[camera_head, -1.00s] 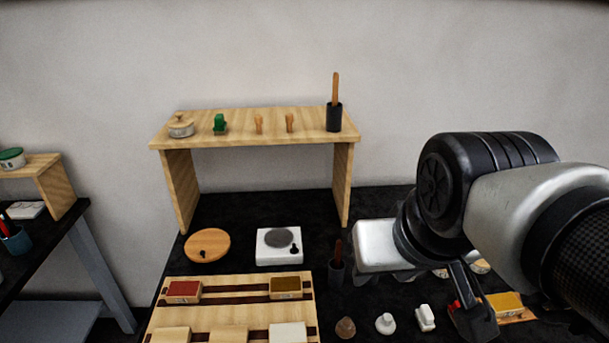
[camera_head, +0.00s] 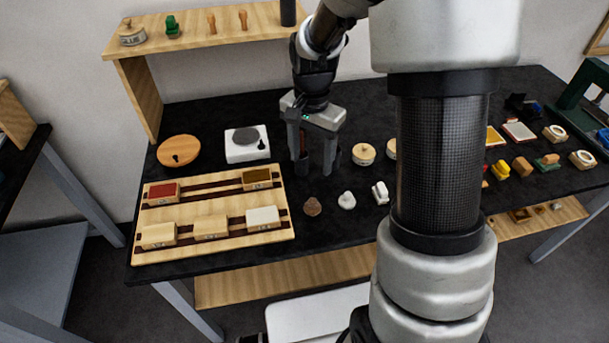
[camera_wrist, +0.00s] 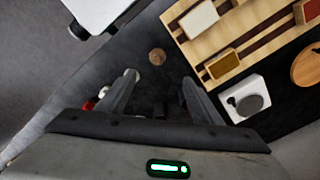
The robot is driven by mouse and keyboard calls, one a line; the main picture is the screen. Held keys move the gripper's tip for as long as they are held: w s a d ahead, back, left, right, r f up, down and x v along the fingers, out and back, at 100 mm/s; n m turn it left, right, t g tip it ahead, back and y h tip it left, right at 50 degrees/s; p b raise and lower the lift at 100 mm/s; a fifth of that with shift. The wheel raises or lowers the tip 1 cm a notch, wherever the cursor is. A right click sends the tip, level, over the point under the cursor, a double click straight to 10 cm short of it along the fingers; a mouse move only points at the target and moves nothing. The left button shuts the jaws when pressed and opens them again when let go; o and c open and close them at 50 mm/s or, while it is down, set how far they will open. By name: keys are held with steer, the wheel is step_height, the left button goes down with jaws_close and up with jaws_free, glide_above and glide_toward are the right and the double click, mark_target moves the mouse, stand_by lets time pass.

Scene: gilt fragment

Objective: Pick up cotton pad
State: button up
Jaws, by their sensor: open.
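A small white rounded lump (camera_head: 347,201), which looks like the cotton pad, sits on the black table between a brown rounded piece (camera_head: 312,206) and a white block (camera_head: 380,193). I cannot be sure which white piece is the pad. My gripper (camera_head: 313,172) is open, pointing down, behind and a little left of the white lump. In the wrist view my gripper (camera_wrist: 159,80) has nothing held between its fingers. The brown piece (camera_wrist: 157,56) shows beyond the fingertips there, and a white piece is partly hidden by the left finger.
A dark cup with a brown handle (camera_head: 302,162) stands close by the fingers. A wooden rack of blocks (camera_head: 215,243) and a white scale (camera_head: 246,146) lie to the left. Round wooden-lidded pots (camera_head: 363,154) stand to the right. A wooden shelf (camera_head: 190,40) is behind.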

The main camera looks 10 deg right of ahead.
glide_toward(313, 200)
steer(key=f, duration=0.5)
steer(key=shift+w+a+f, duration=0.1)
steer(key=shift+w+a, duration=0.05)
steer(key=shift+a, duration=0.15)
steer(key=shift+d+f+p, duration=0.15)
steer(key=shift+f+p, duration=0.15)
steer(key=shift+f, duration=1.05)
steer(key=shift+d+f+p, duration=0.1)
steer(key=shift+f+p, duration=0.15)
steer(key=shift+f, duration=1.1)
steer(key=shift+c, duration=0.5)
steer(key=c, duration=1)
